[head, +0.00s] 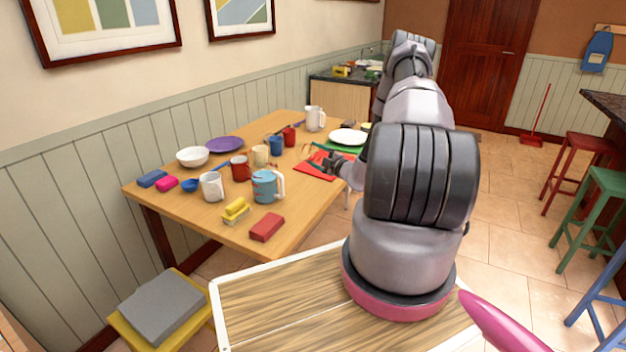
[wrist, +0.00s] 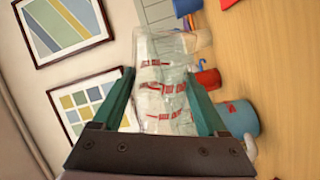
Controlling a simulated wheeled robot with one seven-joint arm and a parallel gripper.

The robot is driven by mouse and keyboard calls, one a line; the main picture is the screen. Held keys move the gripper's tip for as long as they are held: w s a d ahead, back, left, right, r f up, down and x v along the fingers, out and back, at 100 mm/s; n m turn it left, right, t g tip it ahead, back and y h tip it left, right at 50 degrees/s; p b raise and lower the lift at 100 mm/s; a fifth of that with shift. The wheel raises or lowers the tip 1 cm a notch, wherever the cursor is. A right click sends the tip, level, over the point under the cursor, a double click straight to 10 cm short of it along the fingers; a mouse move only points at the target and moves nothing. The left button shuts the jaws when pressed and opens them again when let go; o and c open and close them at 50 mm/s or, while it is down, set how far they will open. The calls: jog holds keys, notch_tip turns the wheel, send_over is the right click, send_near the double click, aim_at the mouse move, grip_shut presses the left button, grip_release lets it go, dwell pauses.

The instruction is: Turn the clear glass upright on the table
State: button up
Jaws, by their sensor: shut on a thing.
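The clear glass (wrist: 165,85) sits between the two fingers of my gripper (wrist: 160,78) in the wrist view, and the fingers are shut on it. It is see-through with red markings. Its long axis runs away from the wrist camera, roughly along the table, so it lies on its side in the grip. I cannot tell whether it touches the table (wrist: 285,80). In the head view my gripper (head: 333,163) is over the red mat (head: 313,172) near the table's right edge; the glass is hard to make out there.
A teal mug (head: 267,188), a white mug (head: 211,187) and several other mugs crowd the table's middle. A white plate (head: 347,136) lies beyond my gripper. A red block (head: 267,227) and a yellow piece (head: 236,209) are near the front edge. Bare wood (head: 305,207) shows at the right front.

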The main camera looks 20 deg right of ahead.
jog(key=shift+m, duration=0.8)
jog(key=m, duration=0.5)
jog(key=shift+m, duration=0.5)
jog(key=m, duration=0.6)
